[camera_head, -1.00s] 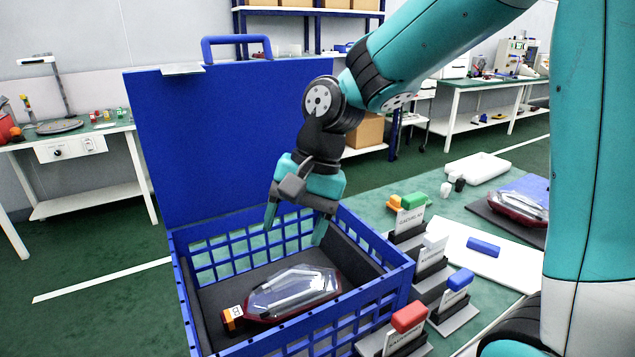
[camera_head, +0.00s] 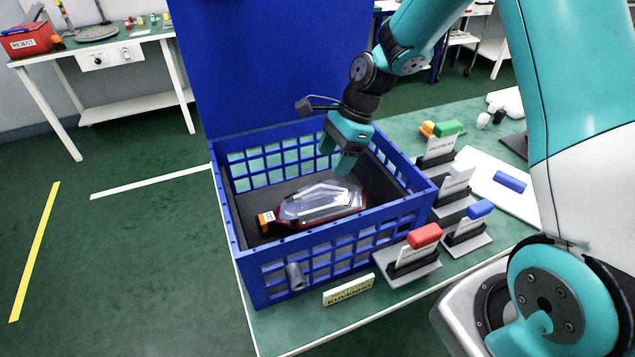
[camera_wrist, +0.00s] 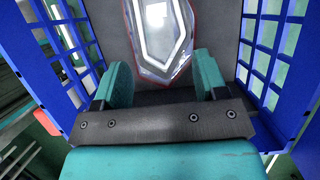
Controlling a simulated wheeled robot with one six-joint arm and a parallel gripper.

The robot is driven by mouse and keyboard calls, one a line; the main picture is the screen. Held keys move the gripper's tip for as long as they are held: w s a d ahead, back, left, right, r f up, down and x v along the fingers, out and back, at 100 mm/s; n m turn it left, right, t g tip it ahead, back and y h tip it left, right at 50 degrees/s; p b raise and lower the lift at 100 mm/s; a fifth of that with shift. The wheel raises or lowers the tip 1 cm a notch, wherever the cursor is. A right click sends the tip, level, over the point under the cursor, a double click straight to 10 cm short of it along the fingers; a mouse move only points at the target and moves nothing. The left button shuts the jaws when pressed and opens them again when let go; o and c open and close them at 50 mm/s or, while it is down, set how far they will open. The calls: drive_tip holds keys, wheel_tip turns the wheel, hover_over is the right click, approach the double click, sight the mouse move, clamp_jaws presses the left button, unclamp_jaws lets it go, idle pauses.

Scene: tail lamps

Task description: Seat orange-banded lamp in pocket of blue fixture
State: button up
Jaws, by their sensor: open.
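The orange-banded lamp (camera_head: 322,203), with a clear lens, dark red rim and an orange band at its left end, lies in the blue lidded crate (camera_head: 318,246) on a dark lining. My gripper (camera_head: 337,165) is inside the crate's opening, above and behind the lamp's right part, pointing down. In the wrist view my gripper (camera_wrist: 160,80) is open, and the lamp (camera_wrist: 162,38) shows between and beyond the fingertips. Nothing is between the fingers. The orange band is out of the wrist view. I cannot make out a fixture pocket.
The crate walls stand close around my gripper, with the raised blue lid (camera_head: 270,70) behind. Label stands with a red block (camera_head: 425,236) and a blue block (camera_head: 480,209) are to the right.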

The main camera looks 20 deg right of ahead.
sight(320, 187)
drive_tip(key=x, duration=0.8)
drive_tip(key=c, duration=1.2)
drive_tip(key=shift+r, duration=0.15)
